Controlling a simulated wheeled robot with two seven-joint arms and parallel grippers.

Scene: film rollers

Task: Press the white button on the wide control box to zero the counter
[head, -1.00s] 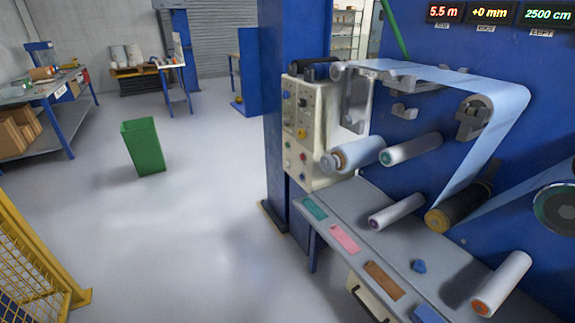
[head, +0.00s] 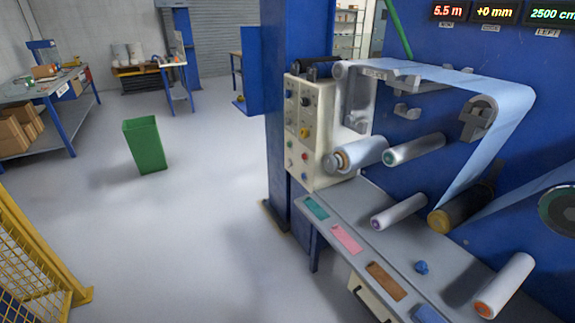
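A cream control box (head: 309,130) is fixed to the blue machine frame, right of centre in the head view. Its left face carries several dark knobs and small coloured buttons, among them red, yellow and blue ones. The buttons are small, and I cannot clearly pick out a white one. Three lit displays sit at the top right: "5.5 m" (head: 449,11), "+0 mm" (head: 494,13) and "2500 cm" (head: 551,15). Neither of my grippers shows in the view.
A grey shelf (head: 340,212) with coloured plates and a blue knob (head: 421,267) juts out below the rollers. A green bin (head: 145,146) stands on open grey floor. A yellow mesh guard (head: 38,262) is at the lower left, a workbench (head: 45,100) behind it.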

